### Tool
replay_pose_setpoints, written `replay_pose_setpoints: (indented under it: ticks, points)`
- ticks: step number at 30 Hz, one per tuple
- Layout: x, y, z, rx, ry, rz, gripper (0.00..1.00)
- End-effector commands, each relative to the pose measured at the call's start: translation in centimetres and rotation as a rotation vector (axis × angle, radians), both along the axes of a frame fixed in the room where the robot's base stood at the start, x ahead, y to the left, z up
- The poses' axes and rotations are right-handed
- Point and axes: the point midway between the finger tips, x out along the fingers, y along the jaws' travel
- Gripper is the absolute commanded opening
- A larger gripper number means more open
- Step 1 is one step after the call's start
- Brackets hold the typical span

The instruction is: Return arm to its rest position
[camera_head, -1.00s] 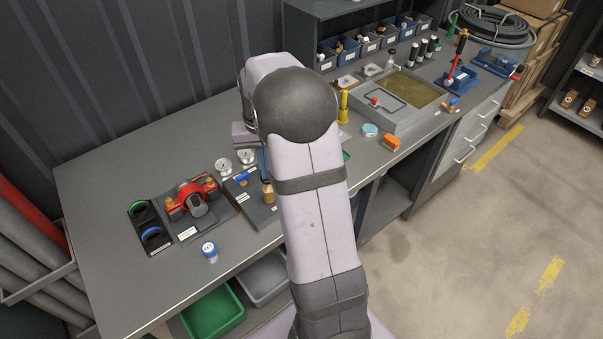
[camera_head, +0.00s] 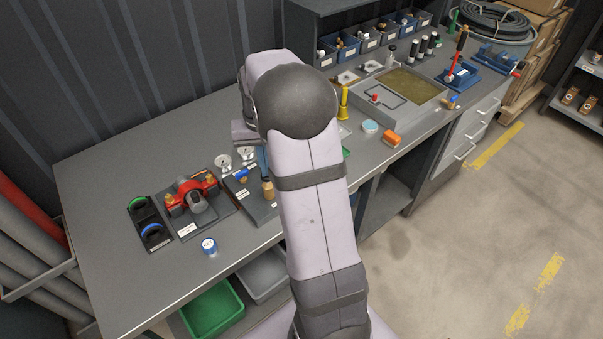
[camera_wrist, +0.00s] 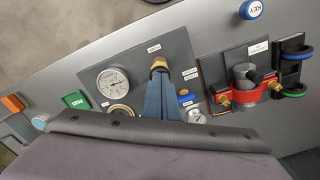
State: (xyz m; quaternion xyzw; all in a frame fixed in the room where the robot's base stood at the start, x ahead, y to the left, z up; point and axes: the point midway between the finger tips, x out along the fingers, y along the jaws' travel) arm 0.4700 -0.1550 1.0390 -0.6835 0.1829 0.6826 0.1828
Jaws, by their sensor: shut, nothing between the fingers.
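My gripper (camera_wrist: 158,82) shows in the wrist view as two blue-grey fingers shut together with nothing between them. Their tips are close to a brass fitting (camera_wrist: 160,63) on a grey gauge plate (camera_wrist: 140,75); I cannot tell whether they touch it. In the head view my arm covers most of the gripper, and the brass fitting (camera_head: 268,188) shows just left of my arm.
A red and grey pump part (camera_head: 192,195) sits on a dark plate, beside green and blue rings (camera_head: 150,228). A yellow tool (camera_head: 344,102) stands right of my arm. The bench's left end is clear.

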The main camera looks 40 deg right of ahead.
Motion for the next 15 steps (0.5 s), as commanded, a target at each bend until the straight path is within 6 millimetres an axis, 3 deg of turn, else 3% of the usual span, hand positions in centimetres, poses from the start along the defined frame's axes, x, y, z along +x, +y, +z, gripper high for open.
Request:
replay_pose_setpoints:
  ticks: [15]
  points:
    - [-0.1, 0.0, -1.9, 0.001, 0.004, 0.000, 0.00]
